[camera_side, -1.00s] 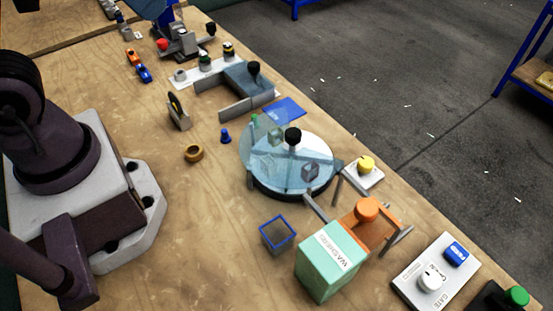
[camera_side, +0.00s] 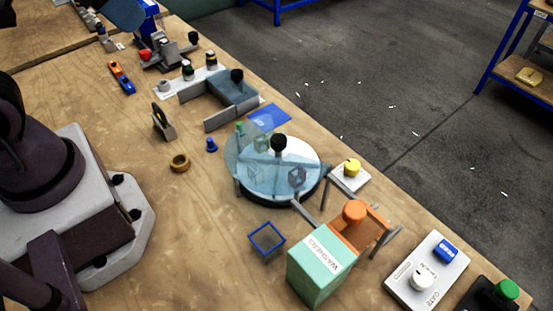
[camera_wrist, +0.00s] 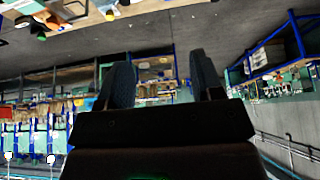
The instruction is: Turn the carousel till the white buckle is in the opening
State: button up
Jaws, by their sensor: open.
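The carousel (camera_side: 305,158) is a round turntable with a clear bluish top and a black knob (camera_side: 279,142) at its centre. A clear upright panel stands over its left part. Small clear boxes and a green piece (camera_side: 240,128) show through it, blurred by the cover. I cannot make out the white buckle or which compartment faces the opening. My gripper (camera_wrist: 163,82) is open and empty in the wrist view, its two dark fingers well apart. The wrist view faces across the room, and the carousel is not visible in it. I cannot clearly pick out my gripper in the side view.
A yellow button (camera_side: 352,166), an orange knobbed part (camera_side: 355,212) and a green washer box (camera_side: 320,265) stand right and front of the carousel. A blue-rimmed square bin (camera_side: 267,240) and a brass ring (camera_side: 180,163) lie nearer. The wood between ring and bin is clear.

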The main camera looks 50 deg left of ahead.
dwell(0.4)
jog(key=m+g, duration=0.6)
jog(key=m, duration=0.3)
send_near(279, 138)
jog(key=f, duration=0.9)
jog(key=shift+s+f, duration=0.1)
jog(key=shift+s, duration=0.1)
grip_shut()
